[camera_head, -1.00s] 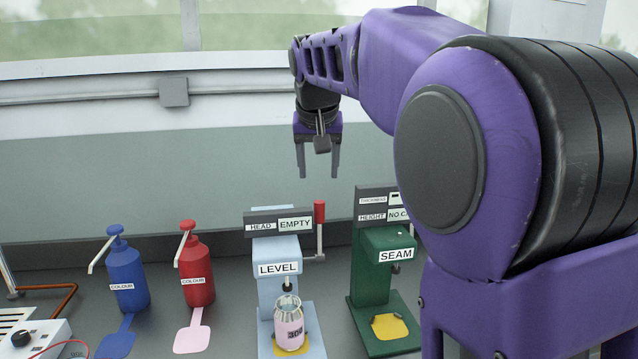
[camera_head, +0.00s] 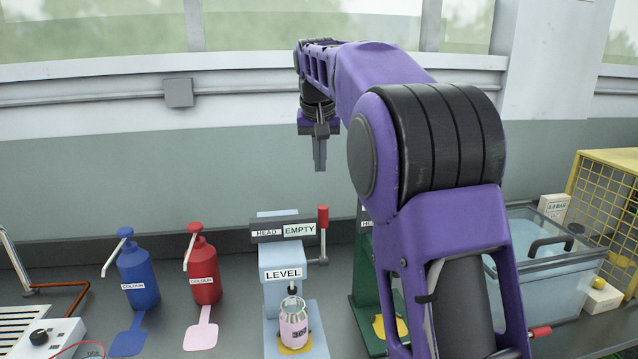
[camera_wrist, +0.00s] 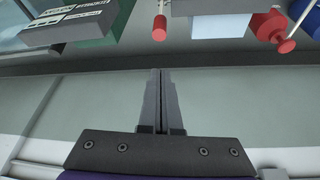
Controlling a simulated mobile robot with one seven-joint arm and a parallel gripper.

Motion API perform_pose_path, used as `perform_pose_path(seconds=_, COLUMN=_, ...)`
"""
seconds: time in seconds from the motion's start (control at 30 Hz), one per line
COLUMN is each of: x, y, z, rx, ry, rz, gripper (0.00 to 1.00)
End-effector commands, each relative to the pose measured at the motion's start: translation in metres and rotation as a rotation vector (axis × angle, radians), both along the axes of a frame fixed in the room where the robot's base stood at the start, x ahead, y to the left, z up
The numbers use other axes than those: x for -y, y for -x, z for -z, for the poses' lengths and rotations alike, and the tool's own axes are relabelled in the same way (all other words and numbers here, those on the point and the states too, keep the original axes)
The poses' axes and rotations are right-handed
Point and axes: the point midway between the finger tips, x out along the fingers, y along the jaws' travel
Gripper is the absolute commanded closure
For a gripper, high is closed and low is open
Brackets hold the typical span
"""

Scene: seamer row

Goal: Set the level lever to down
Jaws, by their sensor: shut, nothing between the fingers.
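The level machine (camera_head: 278,283) is a pale blue stand with a LEVEL label and a sign reading HEAD EMPTY. Its level lever (camera_head: 323,216) has a red grip at the top of a thin rod on the machine's right side, pointing up. A pink and silver can (camera_head: 293,322) stands on the machine's yellow pad. My gripper (camera_head: 320,168) is shut and empty, pointing down above and behind the lever, apart from it. In the wrist view my gripper (camera_wrist: 160,72) shows its fingers together, with the lever's red grip (camera_wrist: 159,28) beyond the fingertips.
Blue (camera_head: 137,272) and red (camera_head: 203,270) colour pump bottles stand left of the level machine. The green seam machine (camera_head: 363,270) is right of it, partly hidden by my arm. A clear tub (camera_head: 545,275) and a yellow cage (camera_head: 605,195) stand at far right.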

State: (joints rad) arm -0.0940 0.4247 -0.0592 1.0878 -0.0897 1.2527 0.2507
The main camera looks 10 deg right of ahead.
Motion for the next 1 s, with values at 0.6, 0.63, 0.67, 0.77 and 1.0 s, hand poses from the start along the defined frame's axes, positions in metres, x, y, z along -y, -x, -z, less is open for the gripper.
perform_pose_path(seconds=0.6, x=0.016, y=-0.053, z=0.059, rx=-0.096, ry=-0.030, rz=0.000, gripper=1.00)
perform_pose_path(seconds=0.63, x=0.017, y=-0.055, z=0.066, rx=-0.096, ry=-0.030, rz=0.000, gripper=1.00)
perform_pose_path(seconds=0.67, x=0.017, y=-0.056, z=0.072, rx=-0.096, ry=-0.030, rz=0.000, gripper=1.00)
perform_pose_path(seconds=0.77, x=0.019, y=-0.063, z=0.093, rx=-0.095, ry=-0.030, rz=0.000, gripper=1.00)
perform_pose_path(seconds=1.0, x=0.018, y=-0.059, z=0.117, rx=-0.090, ry=-0.030, rz=-0.001, gripper=1.00)
